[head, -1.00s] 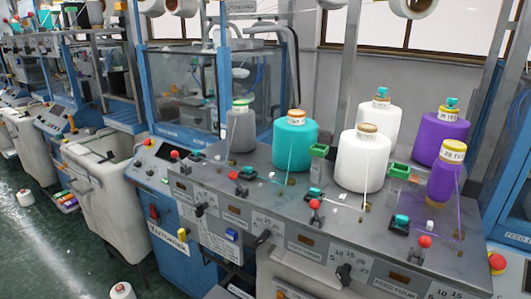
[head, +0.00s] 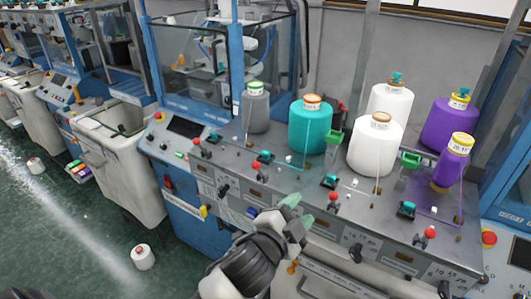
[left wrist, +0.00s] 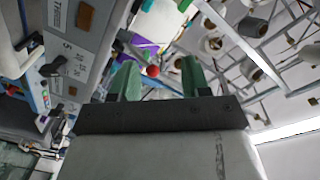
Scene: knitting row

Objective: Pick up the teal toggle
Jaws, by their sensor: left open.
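Several teal toggles sit in dark bases along the grey sloping machine panel (head: 300,183) in the head view: one at the far left (head: 213,138), one below the teal cone (head: 265,157), one in the middle (head: 329,181) and one at the right (head: 407,209). I cannot tell which one the task means. My left gripper (head: 299,211), with pale green fingers, is open and empty in front of the panel, nearest the middle toggle but apart from it. The left wrist view shows its fingers (left wrist: 159,72) spread, with a red knob (left wrist: 153,71) seen beyond the gap. My right gripper is not in view.
Teal (head: 310,128), white (head: 375,150) and purple (head: 449,125) yarn cones stand behind the toggles. Red-topped knobs (head: 333,197) stand close to the toggles. Black levers (head: 355,253) stick out of the front face. A white bin (head: 121,160) stands at the left.

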